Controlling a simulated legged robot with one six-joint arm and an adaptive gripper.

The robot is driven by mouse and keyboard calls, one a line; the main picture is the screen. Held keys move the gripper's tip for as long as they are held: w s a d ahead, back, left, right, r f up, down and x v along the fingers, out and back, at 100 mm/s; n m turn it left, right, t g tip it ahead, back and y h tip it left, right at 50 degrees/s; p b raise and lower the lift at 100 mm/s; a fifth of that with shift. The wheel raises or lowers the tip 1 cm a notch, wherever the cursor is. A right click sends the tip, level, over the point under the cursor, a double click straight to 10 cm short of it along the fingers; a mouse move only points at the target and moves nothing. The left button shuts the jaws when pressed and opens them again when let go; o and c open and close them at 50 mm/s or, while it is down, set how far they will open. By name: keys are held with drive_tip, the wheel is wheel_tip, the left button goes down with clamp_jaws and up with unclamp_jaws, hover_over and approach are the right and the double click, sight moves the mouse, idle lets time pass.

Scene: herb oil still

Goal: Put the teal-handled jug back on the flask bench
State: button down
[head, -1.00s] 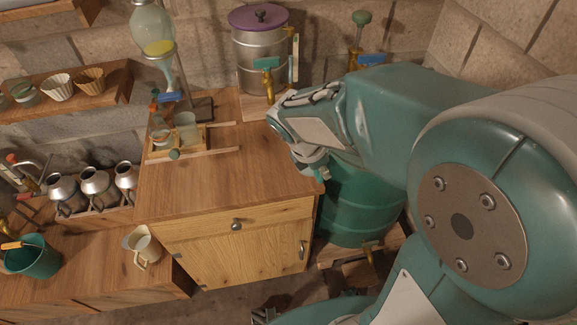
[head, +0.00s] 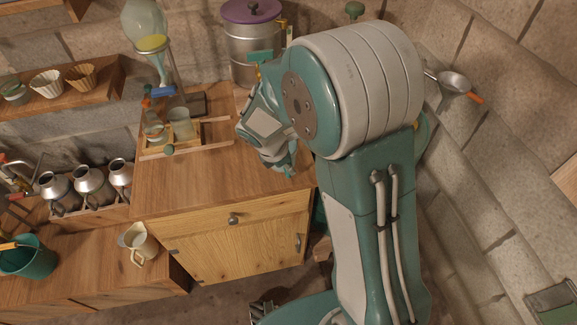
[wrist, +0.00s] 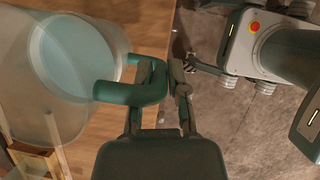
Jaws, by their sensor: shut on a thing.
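In the wrist view, my gripper (wrist: 166,78) is shut on the teal handle (wrist: 135,92) of a clear jug (wrist: 70,130). The jug fills the left of that view, with a pale blue area inside it. Bare wood shows behind it and the floor lies to the right. In the head view, my gripper (head: 283,168) is near the right edge of the wooden bench top (head: 225,180). The jug cannot be made out there, behind my arm. A round glass flask (head: 148,25) with yellow liquid stands at the back of this bench.
A wooden tray (head: 165,153) with glass vessels stands left of my gripper. A steel pot with a purple lid (head: 250,45) is at the back. A cream jug (head: 140,243), a teal bucket (head: 28,258) and metal jugs (head: 90,180) are on the left. The bench's front middle is clear.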

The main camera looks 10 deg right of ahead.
drive_tip(key=shift+d+f, duration=0.25)
drive_tip(key=shift+d, duration=0.05)
drive_tip(key=c, duration=0.6)
unclamp_jaws()
drive_tip(key=shift+a+f, duration=0.1)
drive_tip(key=shift+a, duration=0.05)
drive_tip(key=shift+c, duration=0.2)
drive_tip(key=shift+a, duration=0.1)
drive_tip(key=v, duration=1.1)
drive_tip(key=s+d+r+m+t+y, duration=0.2)
drive_tip(key=s+r+m, duration=0.4)
drive_tip(key=s+m, duration=0.3)
drive_tip(key=s+d+r+m+t+y, duration=0.2)
drive_tip(key=s+d+r+m, duration=0.3)
drive_tip(key=s+m, duration=0.4)
drive_tip(key=shift+s+d+r+m, duration=0.25)
drive_tip(key=shift+s+r+m, duration=0.25)
drive_tip(key=shift+m, duration=0.6)
